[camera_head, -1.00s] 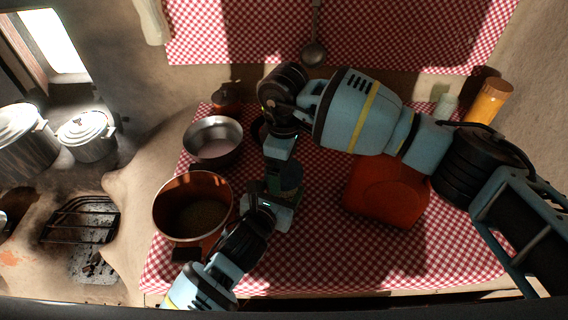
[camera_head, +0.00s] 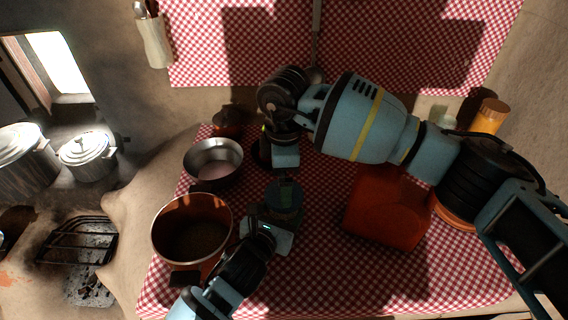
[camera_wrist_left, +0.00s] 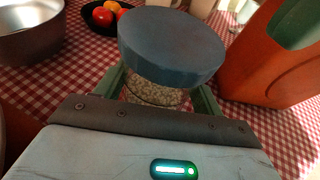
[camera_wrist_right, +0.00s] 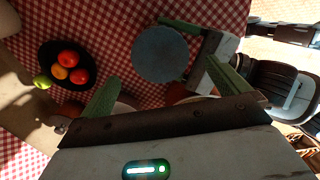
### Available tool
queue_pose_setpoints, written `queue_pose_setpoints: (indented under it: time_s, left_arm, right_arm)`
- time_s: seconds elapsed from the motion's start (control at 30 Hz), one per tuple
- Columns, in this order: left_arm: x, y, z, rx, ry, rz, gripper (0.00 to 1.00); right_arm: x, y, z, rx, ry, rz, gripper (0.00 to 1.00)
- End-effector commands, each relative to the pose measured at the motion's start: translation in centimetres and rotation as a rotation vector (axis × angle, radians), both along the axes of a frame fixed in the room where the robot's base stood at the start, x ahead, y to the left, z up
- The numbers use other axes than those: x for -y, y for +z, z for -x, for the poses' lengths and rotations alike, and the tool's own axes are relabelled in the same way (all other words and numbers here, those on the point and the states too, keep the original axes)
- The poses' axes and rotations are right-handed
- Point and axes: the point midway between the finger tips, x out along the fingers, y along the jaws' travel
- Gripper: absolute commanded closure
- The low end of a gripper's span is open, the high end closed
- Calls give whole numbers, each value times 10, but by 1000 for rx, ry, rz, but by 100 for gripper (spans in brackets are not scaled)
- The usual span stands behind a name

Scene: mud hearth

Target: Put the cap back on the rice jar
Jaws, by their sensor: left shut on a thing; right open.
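The rice jar (camera_wrist_left: 155,95) is clear, with pale grains visible inside, and stands on the checked cloth. Its blue round cap (camera_wrist_left: 172,44) lies over the mouth; I cannot tell whether it is fully seated. The cap also shows in the head view (camera_head: 284,197) and from above in the right wrist view (camera_wrist_right: 159,54). My left gripper (camera_head: 275,222) is shut on the jar below the cap, with a green finger on each side. My right gripper (camera_head: 284,158) is open and empty, apart from the cap, on its far side in the head view.
A copper-coloured pot (camera_head: 166,240) stands left of the jar and a steel bowl (camera_head: 213,150) behind it. A large orange-red container (camera_head: 385,215) stands to the right. A dark fruit bowl (camera_wrist_right: 48,50) shows in the right wrist view. Bare cloth lies in front right.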

Motion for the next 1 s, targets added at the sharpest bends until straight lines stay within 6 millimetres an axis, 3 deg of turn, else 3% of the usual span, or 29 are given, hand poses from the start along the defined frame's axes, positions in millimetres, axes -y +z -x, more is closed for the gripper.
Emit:
queue_pose_setpoints:
  time_s: [1.0]
  left_arm:
    - [0, -1, 1, -3, 0, -1, 95]
  right_arm:
    - [0, 12, 0, 1, 1684, 2, 0]
